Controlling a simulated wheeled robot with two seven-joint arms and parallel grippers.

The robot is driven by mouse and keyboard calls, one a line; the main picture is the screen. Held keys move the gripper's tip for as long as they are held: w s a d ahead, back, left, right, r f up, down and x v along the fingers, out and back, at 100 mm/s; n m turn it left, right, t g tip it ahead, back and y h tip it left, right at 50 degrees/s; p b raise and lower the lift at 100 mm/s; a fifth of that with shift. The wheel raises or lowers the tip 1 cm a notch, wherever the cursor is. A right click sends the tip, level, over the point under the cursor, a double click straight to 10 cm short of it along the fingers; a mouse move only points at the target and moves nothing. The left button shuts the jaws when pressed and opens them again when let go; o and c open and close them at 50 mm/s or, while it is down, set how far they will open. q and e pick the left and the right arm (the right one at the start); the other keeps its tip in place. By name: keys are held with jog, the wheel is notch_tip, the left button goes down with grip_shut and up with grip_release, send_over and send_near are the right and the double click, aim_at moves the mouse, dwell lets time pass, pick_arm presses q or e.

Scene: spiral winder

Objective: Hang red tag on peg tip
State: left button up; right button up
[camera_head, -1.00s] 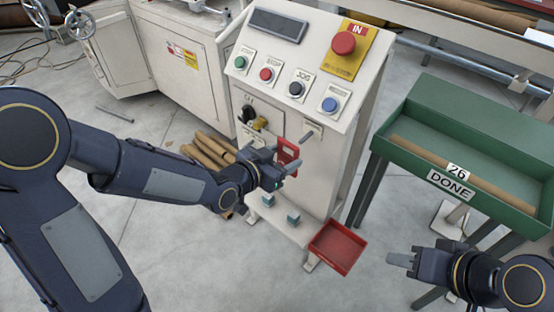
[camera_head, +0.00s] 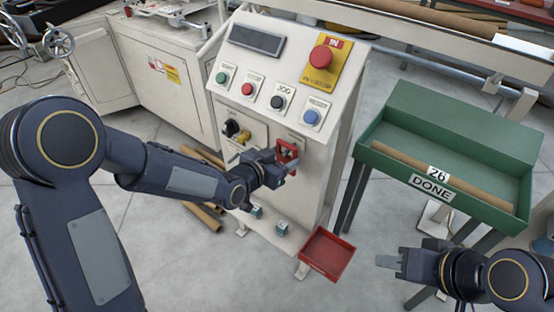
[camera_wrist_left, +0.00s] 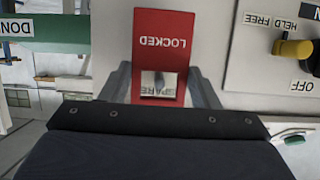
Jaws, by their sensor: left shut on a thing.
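The red tag (camera_head: 286,153) is in my left gripper (camera_head: 281,167), in front of the white control cabinet's face in the head view. In the left wrist view the red tag (camera_wrist_left: 162,42) reads LOCKED upside down and has a square window. The fingers of the left gripper (camera_wrist_left: 161,90) are on both sides of its lower part. A label reading SPARE shows through the window. I cannot clearly make out the peg; the tag and gripper cover that part of the cabinet. My right gripper (camera_head: 390,261) is low at the right, away from the cabinet; its finger gap is unclear.
The white cabinet (camera_head: 230,106) carries coloured buttons and a yellow selector knob (camera_head: 243,136). A red tray (camera_head: 327,254) sits low at its right. A green DONE table (camera_head: 450,190) with a cardboard tube stands further right. More tubes lie on the floor at the left.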

pick_arm(q)
jog(key=shift+w+d+f+b, duration=0.35)
jog(key=shift+w+f+b, duration=0.2)
jog(key=shift+b, duration=0.25)
jog(key=shift+w+d+b, duration=0.1)
jog(key=shift+b, duration=0.25)
jog(key=o, duration=1.1)
jog(key=shift+o, duration=0.2)
